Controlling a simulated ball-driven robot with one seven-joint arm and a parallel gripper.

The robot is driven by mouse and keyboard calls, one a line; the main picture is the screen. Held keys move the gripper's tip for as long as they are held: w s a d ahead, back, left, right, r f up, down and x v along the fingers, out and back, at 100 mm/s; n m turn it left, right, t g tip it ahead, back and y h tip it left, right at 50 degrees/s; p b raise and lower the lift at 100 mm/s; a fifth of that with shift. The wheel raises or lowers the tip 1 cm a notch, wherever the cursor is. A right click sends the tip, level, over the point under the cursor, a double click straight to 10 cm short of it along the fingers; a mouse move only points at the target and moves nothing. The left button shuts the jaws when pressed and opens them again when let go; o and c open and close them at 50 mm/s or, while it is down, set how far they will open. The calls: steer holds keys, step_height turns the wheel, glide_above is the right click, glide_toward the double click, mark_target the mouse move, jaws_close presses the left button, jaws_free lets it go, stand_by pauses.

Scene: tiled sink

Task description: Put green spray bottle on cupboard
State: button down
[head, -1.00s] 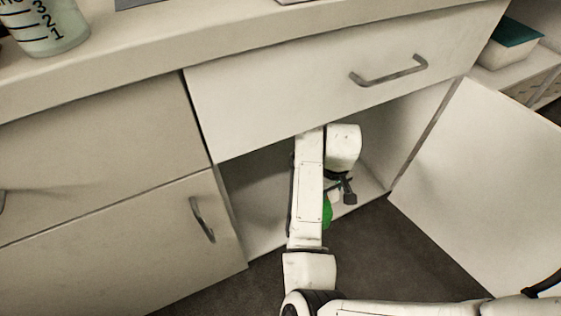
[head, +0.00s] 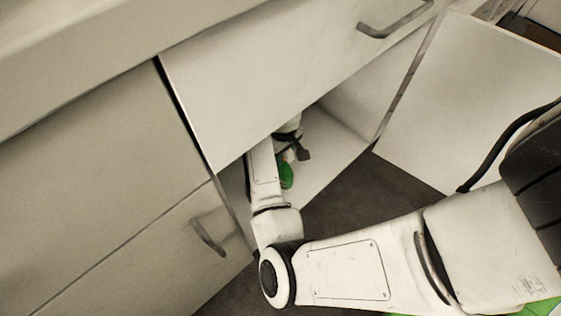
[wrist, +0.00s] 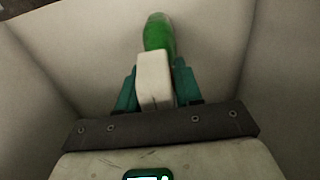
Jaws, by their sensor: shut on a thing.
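The green spray bottle (head: 286,174) shows in part in the head view, behind my arm, inside the open lower cupboard (head: 340,150). In the wrist view the bottle's green body (wrist: 159,34) points away from me, with its pale spray head between the teal fingers. My gripper (wrist: 155,88) is shut on the bottle. In the head view my gripper reaches into the cupboard below the drawer, and my arm hides much of it. I cannot tell whether the bottle touches the cupboard floor.
The cupboard door (head: 470,100) stands open on the right. A closed drawer (head: 260,85) with a metal handle (head: 395,20) is just above the opening. Closed fronts (head: 90,160) lie to the left, and dark floor (head: 370,195) lies in front.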

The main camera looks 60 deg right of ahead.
step_height(320, 180, down, 4)
steer(key=shift+f+b, duration=0.25)
steer(key=shift+b, duration=0.95)
steer(key=shift+r, duration=0.1)
steer(key=c, duration=0.8)
jaws_free()
steer(key=shift+o, duration=0.2)
steer(key=shift+r+p, duration=2.35)
steer(key=shift+r, duration=1.4)
